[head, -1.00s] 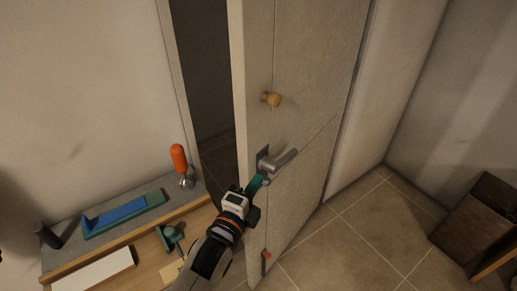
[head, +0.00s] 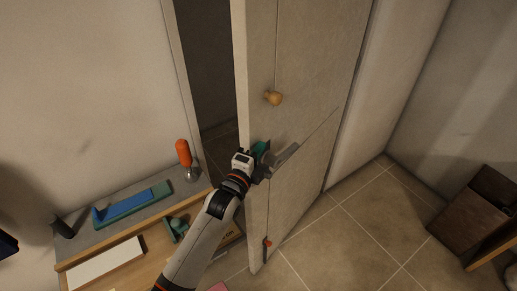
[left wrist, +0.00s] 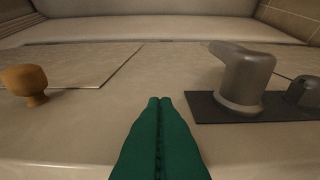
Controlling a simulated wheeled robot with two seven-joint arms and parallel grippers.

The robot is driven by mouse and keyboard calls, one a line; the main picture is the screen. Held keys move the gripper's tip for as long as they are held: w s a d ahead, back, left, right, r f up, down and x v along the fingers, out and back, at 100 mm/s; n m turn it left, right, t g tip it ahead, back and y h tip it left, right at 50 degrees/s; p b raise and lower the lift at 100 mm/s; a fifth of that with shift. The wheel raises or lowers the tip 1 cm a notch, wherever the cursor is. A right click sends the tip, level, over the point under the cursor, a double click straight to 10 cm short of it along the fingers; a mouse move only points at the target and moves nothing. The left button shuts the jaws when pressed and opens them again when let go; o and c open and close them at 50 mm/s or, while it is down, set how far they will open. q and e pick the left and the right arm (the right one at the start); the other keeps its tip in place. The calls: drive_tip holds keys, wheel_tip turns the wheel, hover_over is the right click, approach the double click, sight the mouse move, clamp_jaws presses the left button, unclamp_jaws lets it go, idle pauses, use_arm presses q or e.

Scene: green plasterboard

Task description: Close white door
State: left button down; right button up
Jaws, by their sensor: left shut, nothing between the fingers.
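The white door (head: 300,75) stands ajar, with a dark gap between its free edge and the frame on the left. It carries a metal lever handle (head: 283,158) and a round wooden knob (head: 273,98) above it. My left gripper (head: 261,150) is at the door's free edge by the handle, its green fingers shut and empty. In the left wrist view the shut fingers (left wrist: 160,135) lie over the door face, between the knob (left wrist: 26,82) and the handle (left wrist: 243,75). Whether they touch the door I cannot tell. My right gripper is not in view.
A workbench (head: 150,262) at the lower left holds a blue and green block (head: 132,205), an orange-handled tool (head: 184,155) and a green object (head: 177,228). A brown box (head: 480,215) stands at the right. Tiled floor between is clear.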

use_arm(q)
drive_tip(key=w+a+b, duration=0.4)
drive_tip(key=w+a, duration=0.4)
drive_tip(key=a, duration=0.1)
drive_tip(key=shift+w, duration=0.15)
drive_tip(key=shift+w+a+f, duration=0.1)
drive_tip(key=shift+a+f, duration=0.05)
